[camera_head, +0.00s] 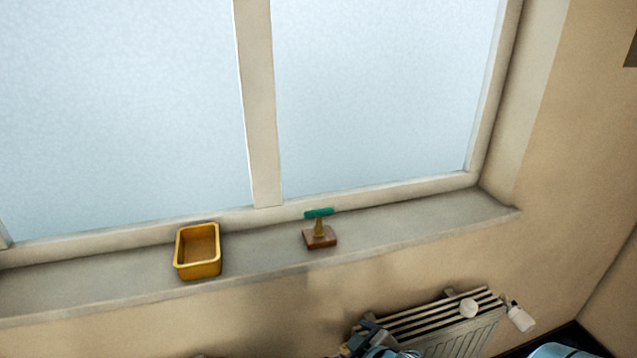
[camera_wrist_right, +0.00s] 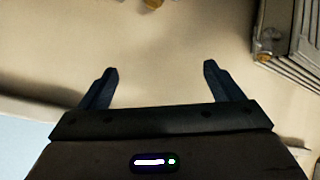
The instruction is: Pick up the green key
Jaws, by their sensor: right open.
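The green key (camera_head: 319,213) is a green bar-shaped handle on a short brass stem. It stands upright on a small reddish-brown block (camera_head: 320,238) on the windowsill. My right gripper (camera_wrist_right: 158,72) is open and empty in the right wrist view, with a plain beige surface behind its fingers. In the head view, parts of my arm show at the bottom edge, in front of the radiator and well below the key. The key cannot be made out for certain in the right wrist view. My left gripper is not in view.
A yellow tray (camera_head: 183,264) stands on the grey windowsill (camera_head: 420,221), left of the key. The sill right of the key is clear. Below is a ribbed radiator (camera_head: 460,338) with a white valve knob (camera_head: 520,318); ribs also show in the right wrist view (camera_wrist_right: 290,35).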

